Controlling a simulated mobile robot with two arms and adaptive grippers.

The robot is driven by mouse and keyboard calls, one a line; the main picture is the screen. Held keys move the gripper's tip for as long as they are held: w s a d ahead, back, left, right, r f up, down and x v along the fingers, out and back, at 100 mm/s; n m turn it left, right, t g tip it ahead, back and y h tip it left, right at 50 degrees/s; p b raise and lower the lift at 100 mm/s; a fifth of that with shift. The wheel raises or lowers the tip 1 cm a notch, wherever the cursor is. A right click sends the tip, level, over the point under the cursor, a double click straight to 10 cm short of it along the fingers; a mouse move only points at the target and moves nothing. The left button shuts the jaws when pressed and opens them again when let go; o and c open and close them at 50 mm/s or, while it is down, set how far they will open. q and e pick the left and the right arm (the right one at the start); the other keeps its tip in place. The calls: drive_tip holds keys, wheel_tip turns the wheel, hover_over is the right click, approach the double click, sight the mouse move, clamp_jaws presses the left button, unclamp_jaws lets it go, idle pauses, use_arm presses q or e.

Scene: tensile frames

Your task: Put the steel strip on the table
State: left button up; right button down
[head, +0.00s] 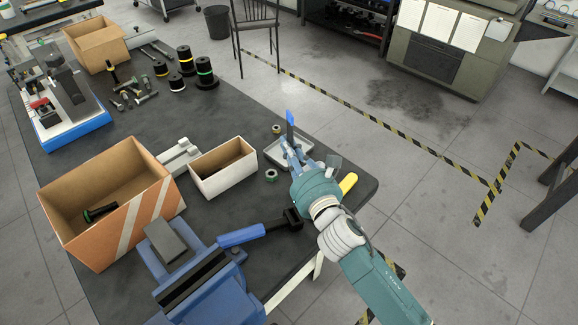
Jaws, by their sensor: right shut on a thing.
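My right gripper (291,146) comes in from the lower right and is above the right part of the dark table (130,147). It is shut on a narrow, upright piece with a blue top and a darker grey part below, which I take to be the steel strip (290,121). The strip's lower end is hidden by the fingers. A shallow light-grey tray (272,153) is under or just behind the gripper; I cannot tell whether the strip touches it. My left gripper is not in view.
An open cardboard box (150,211), a small box (222,183) and a blue vise (205,285) stand left and front of the gripper. Green rings and a yellow-handled tool (348,183) lie close by.

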wheel_tip(320, 180, down, 6)
drive_tip(key=shift+r+b, duration=0.2)
drive_tip(key=shift+b, duration=0.45)
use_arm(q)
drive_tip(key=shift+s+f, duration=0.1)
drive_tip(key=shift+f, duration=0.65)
use_arm(e)
drive_tip(key=shift+f, duration=0.1)
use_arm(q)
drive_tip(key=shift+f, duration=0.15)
use_arm(e)
drive_tip(key=c, duration=1.9)
unclamp_jaws()
drive_tip(key=shift+o, duration=0.2)
